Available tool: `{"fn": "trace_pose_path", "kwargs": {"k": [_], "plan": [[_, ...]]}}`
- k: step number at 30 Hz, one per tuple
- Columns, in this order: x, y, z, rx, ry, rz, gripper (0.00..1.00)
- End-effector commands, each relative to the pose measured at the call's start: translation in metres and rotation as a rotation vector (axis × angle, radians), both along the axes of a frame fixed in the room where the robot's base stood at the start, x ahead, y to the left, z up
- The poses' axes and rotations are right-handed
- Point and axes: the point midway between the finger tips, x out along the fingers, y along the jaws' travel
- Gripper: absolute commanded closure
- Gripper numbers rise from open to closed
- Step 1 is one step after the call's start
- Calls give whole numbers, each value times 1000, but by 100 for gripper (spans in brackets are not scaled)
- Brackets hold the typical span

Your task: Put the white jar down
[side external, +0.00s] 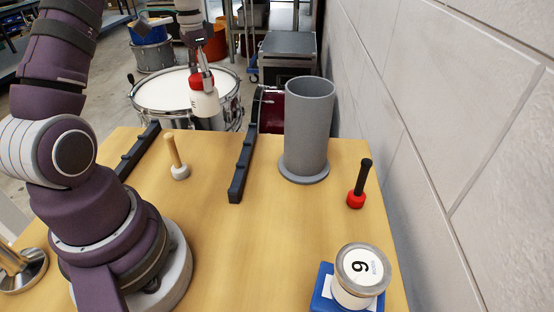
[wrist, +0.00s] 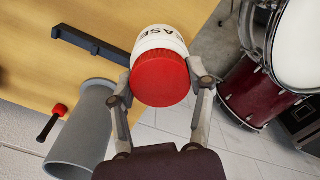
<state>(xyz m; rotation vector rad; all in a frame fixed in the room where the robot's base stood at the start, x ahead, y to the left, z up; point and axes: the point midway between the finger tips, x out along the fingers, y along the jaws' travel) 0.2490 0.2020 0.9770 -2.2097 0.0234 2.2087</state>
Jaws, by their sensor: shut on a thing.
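The white jar (side external: 205,103) has a red lid and hangs in my gripper (side external: 202,78) near the far edge of the wooden table (side external: 230,260). In the wrist view the jar's red lid (wrist: 160,78) faces the camera, and part of its white label with dark letters shows behind it. My gripper's two fingers (wrist: 161,82) are shut on the jar's sides near the lid. In the side view the jar overlaps the snare drum behind the table. It appears held above the table level, though its exact height is unclear.
A grey cylinder (side external: 308,125) stands at the table's back right. Two black rails (side external: 242,165) lie on the table. A wall (side external: 450,120) bounds the right.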

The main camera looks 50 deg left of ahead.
Motion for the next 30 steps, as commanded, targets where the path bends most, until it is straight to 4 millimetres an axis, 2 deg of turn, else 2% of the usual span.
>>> {"fn": "trace_pose_path", "kwargs": {"k": [6, 15, 26, 27, 30], "plan": [[-3, 3, -46, -5, 5, 28, 88], [-3, 4, -97, -2, 3, 26, 88], [-2, 4, -101, 0, 0, 24, 88], [-2, 4, -101, 0, 0, 24, 43], [-2, 4, -101, 0, 0, 23, 30]]}}
